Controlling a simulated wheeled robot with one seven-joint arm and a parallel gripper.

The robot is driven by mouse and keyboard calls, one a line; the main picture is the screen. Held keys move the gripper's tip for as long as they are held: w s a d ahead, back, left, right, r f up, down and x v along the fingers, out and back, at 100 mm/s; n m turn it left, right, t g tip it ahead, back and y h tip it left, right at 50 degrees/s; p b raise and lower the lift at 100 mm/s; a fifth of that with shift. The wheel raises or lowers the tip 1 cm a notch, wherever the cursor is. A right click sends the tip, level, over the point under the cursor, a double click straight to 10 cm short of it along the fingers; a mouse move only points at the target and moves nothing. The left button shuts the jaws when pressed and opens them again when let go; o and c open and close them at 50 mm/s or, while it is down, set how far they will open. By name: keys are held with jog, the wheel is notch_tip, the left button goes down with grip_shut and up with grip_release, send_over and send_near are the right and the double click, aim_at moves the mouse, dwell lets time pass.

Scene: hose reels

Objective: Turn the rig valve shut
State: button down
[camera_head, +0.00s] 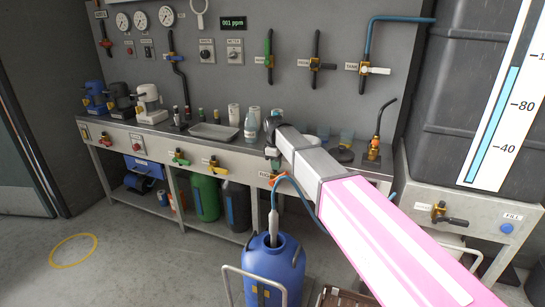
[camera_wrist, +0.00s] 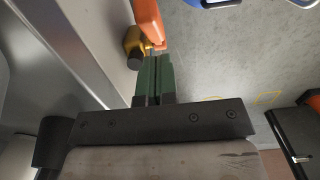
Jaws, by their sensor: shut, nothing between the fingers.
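A valve with an orange lever (camera_head: 277,181) is on the bench's front edge, below my gripper; its label is too small to read for certain. In the wrist view the orange lever (camera_wrist: 149,20) runs from the top edge down toward my fingertips. Its brass body (camera_wrist: 133,40) with a dark end sits just left of it. My gripper (camera_wrist: 153,58) has green fingers, shut together and empty, with tips right by the lever's near end; I cannot tell whether they touch. In the head view my gripper (camera_head: 272,160) is partly hidden by my arm.
Green-handled (camera_head: 180,158) and red-handled (camera_head: 105,139) valves and a yellow-handled one (camera_head: 214,167) line the bench front (camera_head: 150,133). A blue canister (camera_head: 274,270) with a hose stands below. Bottles and cups stand on the bench. Floor at the left is clear.

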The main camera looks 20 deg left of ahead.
aim_at(285, 172)
jog(key=shift+d+f, duration=0.6)
jog(key=shift+f, duration=0.05)
jog(key=shift+s+d+f+y, duration=0.1)
jog(key=shift+d+f+y, duration=0.2)
jog(key=shift+d+y, duration=0.45)
jog(key=shift+d+f+y, duration=0.3)
jog(key=shift+d+y, duration=0.35)
jog(key=shift+y, duration=0.2)
jog(key=d+f+y, duration=0.1)
jog(key=f+y, duration=0.1)
jog(key=y, duration=0.1)
jog(key=shift+d, duration=0.35)
jog(key=shift+d+f, duration=0.25)
jog(key=shift+f, duration=0.1)
jog(key=shift+r, duration=0.1)
